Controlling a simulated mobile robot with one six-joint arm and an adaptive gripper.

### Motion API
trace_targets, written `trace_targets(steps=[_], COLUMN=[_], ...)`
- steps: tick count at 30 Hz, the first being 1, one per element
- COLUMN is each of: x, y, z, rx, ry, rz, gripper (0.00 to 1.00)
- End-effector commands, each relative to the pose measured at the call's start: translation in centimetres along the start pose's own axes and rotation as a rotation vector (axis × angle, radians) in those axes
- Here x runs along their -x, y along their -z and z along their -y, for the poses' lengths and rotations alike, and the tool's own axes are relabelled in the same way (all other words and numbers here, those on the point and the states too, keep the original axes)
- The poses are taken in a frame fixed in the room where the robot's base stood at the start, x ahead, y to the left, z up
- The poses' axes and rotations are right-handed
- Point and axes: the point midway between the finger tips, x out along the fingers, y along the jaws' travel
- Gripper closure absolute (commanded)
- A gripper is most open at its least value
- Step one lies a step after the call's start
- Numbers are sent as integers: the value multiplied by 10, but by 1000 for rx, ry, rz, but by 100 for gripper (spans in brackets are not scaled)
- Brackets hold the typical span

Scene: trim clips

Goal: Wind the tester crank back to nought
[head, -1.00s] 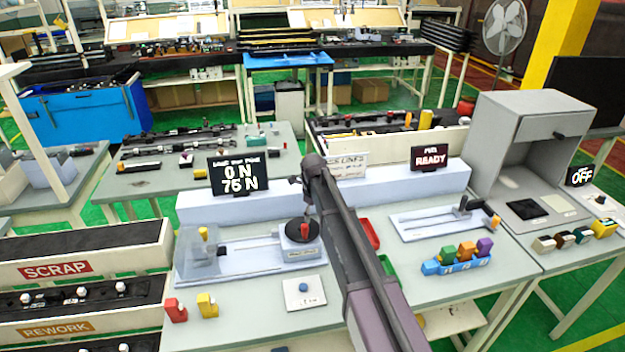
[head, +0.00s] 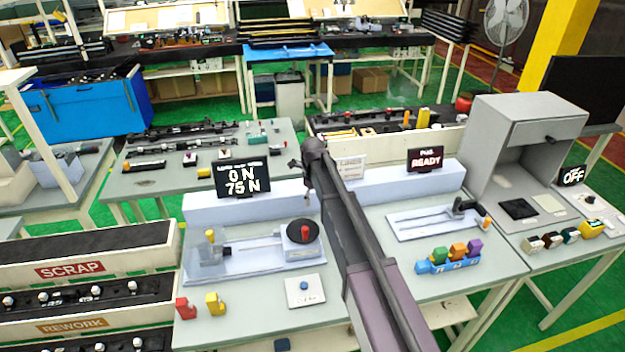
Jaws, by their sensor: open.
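The tester (head: 256,257) is a pale blue bed on the grey-green bench, with a yellow knob at its left end. Its crank is a dark disc with a red knob (head: 305,231) at the right end. The display (head: 241,181) behind it reads 0 N over 75 N. My gripper (head: 307,190) is at the end of my dark arm, behind and above the crank disc, apart from the red knob. Its fingers are small and point down; nothing shows in them.
A red and a yellow clip (head: 215,304) stand at the front left, near a white button plate (head: 305,291). A slide fixture (head: 440,220) and a blue rack (head: 452,264) of coloured clips are to the right. A READY sign (head: 427,159) stands behind. SCRAP and REWORK bins (head: 80,268) are at left.

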Motion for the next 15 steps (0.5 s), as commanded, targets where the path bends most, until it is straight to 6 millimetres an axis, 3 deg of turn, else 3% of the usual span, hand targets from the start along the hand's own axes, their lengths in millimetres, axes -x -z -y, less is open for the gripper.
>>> trace_targets(steps=[1, 15], x=[9, 44], y=[0, 0], z=[0, 0], rx=[0, 0], ry=[0, 0], rz=[0, 0], gripper=[33, 33])
